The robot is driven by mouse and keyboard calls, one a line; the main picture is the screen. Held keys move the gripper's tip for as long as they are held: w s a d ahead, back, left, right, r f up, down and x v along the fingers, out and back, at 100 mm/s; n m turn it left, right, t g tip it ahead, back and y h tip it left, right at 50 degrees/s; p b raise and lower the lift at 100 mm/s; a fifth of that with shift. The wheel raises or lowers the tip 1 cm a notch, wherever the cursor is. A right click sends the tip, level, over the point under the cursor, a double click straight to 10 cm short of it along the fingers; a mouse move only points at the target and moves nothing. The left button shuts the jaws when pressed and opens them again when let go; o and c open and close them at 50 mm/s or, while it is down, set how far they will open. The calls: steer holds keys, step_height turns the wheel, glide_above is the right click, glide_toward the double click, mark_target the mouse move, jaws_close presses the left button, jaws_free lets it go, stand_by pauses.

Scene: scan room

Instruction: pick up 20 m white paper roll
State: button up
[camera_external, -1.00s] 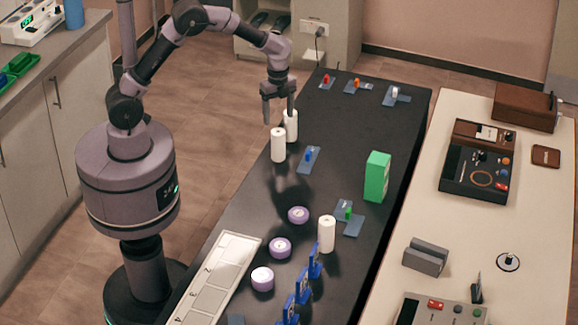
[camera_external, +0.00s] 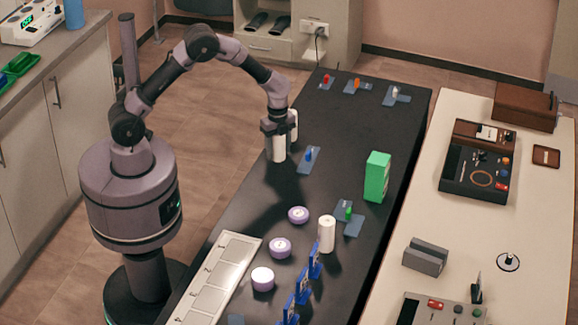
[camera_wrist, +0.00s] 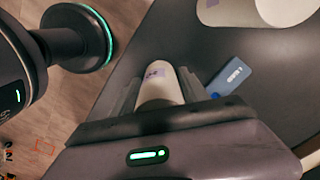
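Three white paper rolls stand upright on the black table; their labels are too small to read. My gripper (camera_external: 277,136) points down over the front one (camera_external: 278,150) of two neighbouring rolls near the table's left edge. The second roll (camera_external: 293,123) is just behind, partly hidden by my gripper. The third roll (camera_external: 327,235) stands apart, nearer the front.
A blue tray piece (camera_external: 308,159) lies just right of the rolls. A green box (camera_external: 376,177) stands further right. Purple-and-white discs (camera_external: 280,248), blue stands (camera_external: 302,285) and a white numbered tray (camera_external: 222,270) lie toward the front. The table's middle is mostly clear.

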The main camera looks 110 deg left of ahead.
jaws_close()
